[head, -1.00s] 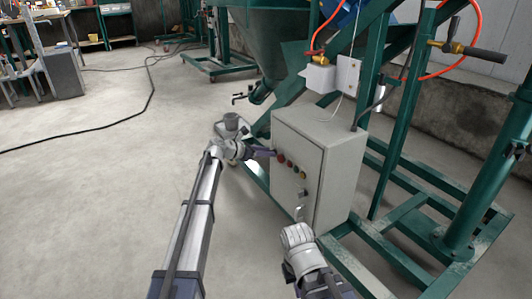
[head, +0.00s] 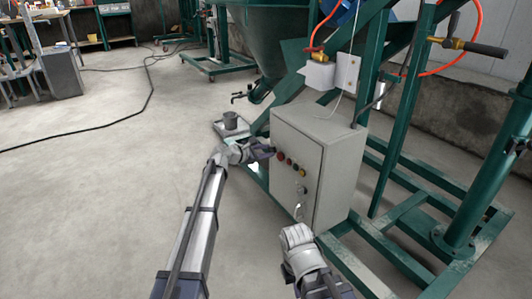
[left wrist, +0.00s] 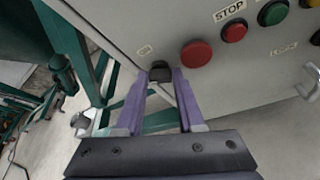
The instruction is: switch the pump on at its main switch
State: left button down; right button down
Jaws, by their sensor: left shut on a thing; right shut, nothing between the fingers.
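The grey control cabinet (head: 335,180) has a black knob (left wrist: 160,71), the main switch, on its front at the panel's edge. In the left wrist view the knob sits beside a large red button (left wrist: 196,53). My left gripper (head: 266,151) is at the cabinet front in the head view. In the left wrist view its purple fingers (left wrist: 162,84) are shut on the knob, one on each side. The gripper mostly hides the knob in the head view. My right gripper (head: 297,238) is low in front of the cabinet, shut and empty; its fingertips are hard to make out.
A smaller red STOP button (left wrist: 234,31) and a green button (left wrist: 273,13) sit along the panel. Green frame beams (head: 395,255) run right of the cabinet. The floor at left is mostly open.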

pick_arm(q)
jog(key=shift+s+f+m+t, duration=0.1)
jog(key=shift+m+t, duration=0.2)
jog(key=shift+m, duration=0.1)
dwell(0.3)
jog(key=c, duration=0.8)
grip_release()
